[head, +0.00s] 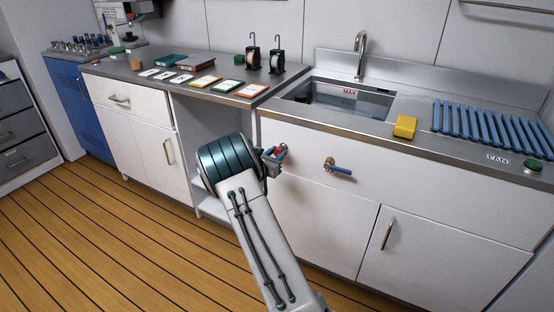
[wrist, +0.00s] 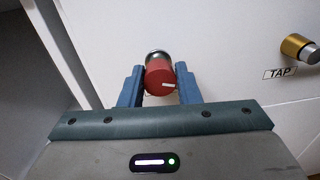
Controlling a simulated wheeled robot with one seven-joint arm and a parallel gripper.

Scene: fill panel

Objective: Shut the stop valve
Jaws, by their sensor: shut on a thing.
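A red round knob (wrist: 160,77) with a white mark on its side sits on a metal stem on the white cabinet front. It appears to be the stop valve; no label for it shows. My gripper (wrist: 159,88) has a blue finger on each side of the knob and is shut on it. In the head view my gripper (head: 273,160) is at the cabinet front below the sink's left end, with a bit of the red knob (head: 280,152) showing; my arm and fingers hide the rest.
A brass tap with a blue lever (head: 338,166) is on the panel to the right; its TAP label (wrist: 281,73) shows in the wrist view. Above are the sink (head: 340,108), a yellow sponge-like block (head: 405,127) and a blue rack (head: 490,128). An open bay (head: 205,120) is left.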

